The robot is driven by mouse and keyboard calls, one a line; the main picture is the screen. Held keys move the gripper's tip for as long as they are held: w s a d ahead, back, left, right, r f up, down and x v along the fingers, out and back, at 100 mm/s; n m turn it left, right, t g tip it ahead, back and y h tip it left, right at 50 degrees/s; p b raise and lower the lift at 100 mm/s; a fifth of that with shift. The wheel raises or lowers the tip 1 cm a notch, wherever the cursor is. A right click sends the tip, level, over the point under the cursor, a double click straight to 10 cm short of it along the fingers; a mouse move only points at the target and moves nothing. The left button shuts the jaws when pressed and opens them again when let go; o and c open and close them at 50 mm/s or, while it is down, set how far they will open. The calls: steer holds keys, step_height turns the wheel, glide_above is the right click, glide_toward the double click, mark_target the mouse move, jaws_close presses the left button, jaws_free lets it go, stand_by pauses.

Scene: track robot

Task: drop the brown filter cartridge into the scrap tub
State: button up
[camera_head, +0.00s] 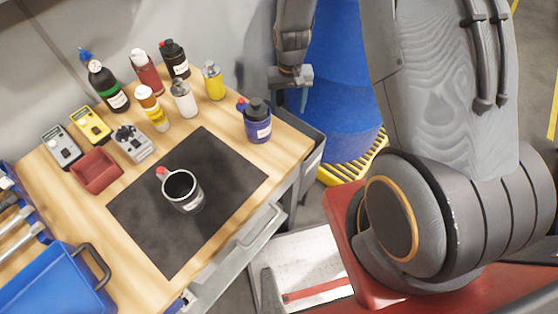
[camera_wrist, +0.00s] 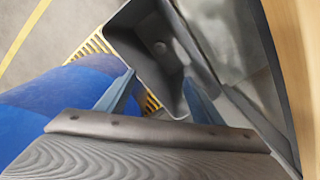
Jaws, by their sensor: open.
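The scrap tub appears to be the dark grey open box on the bench's right side (camera_head: 312,158). It shows larger in the wrist view (camera_wrist: 122,42), with its opening towards the camera. My gripper (camera_head: 291,76) hangs beyond the bench's far right corner. In the wrist view its two blue-grey fingers (camera_wrist: 160,78) are apart with nothing held between them, and the tub lies beyond them. A small round greyish shape (camera_wrist: 161,47) shows inside the tub; I cannot tell what it is. I cannot make out a brown filter cartridge in either view.
A black mat (camera_head: 225,205) on the wooden bench bears a dark cup (camera_head: 183,192). Several bottles, two meters and a red bin (camera_head: 96,171) stand around it. A blue toolbox (camera_head: 55,285) is at front left. A blue drum (camera_head: 340,80) stands behind the gripper.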

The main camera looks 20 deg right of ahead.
steer(key=shift+r+b, duration=0.4)
steer(key=shift+r, duration=1.85)
steer(key=s+r+n+t, duration=0.1)
steer(key=s+r, duration=1.6)
steer(key=shift+r+n, duration=0.2)
steer(key=shift+n, duration=0.2)
steer(key=shift+d+f, duration=0.1)
